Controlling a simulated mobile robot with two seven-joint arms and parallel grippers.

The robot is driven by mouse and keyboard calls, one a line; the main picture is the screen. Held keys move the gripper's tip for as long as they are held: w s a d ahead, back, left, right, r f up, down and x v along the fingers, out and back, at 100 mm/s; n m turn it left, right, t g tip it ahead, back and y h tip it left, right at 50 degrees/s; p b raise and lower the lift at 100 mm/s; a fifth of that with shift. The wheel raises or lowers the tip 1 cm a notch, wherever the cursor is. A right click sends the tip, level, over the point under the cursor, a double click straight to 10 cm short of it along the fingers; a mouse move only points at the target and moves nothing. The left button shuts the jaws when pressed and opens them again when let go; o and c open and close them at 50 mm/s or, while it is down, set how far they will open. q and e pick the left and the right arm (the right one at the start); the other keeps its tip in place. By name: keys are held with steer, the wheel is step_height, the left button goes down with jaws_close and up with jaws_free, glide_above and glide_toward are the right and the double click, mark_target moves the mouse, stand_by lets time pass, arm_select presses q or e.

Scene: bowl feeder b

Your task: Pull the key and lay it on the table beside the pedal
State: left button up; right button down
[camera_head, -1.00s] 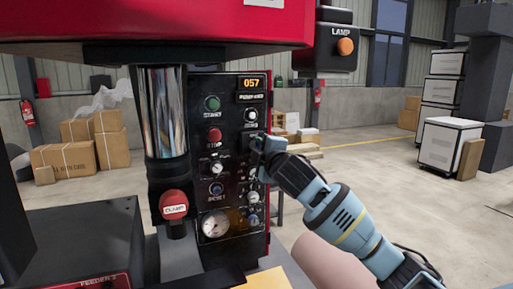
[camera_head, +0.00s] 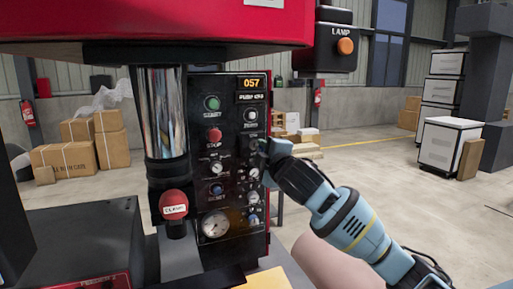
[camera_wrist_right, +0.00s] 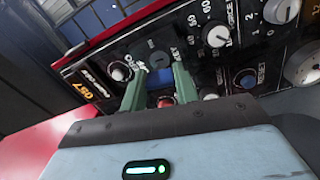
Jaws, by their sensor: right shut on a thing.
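My right gripper (camera_head: 262,148) is at the right side of the black control panel (camera_head: 232,183), below the upper white knob. In the right wrist view its two green fingers (camera_wrist_right: 160,82) are close to the panel, near a label reading KEY. I cannot tell whether the key is still in the panel. The pedal cannot be made out, and my left gripper is not in view.
Buttons, knobs and a gauge (camera_head: 215,224) crowd the panel. A red-knobbed clamp lever (camera_head: 174,205) stands to its left. A lamp box (camera_head: 335,46) hangs at upper right. A yellow surface (camera_head: 266,280) shows at the bottom. Open floor lies to the right.

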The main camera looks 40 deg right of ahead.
steer(key=shift+v, duration=1.7)
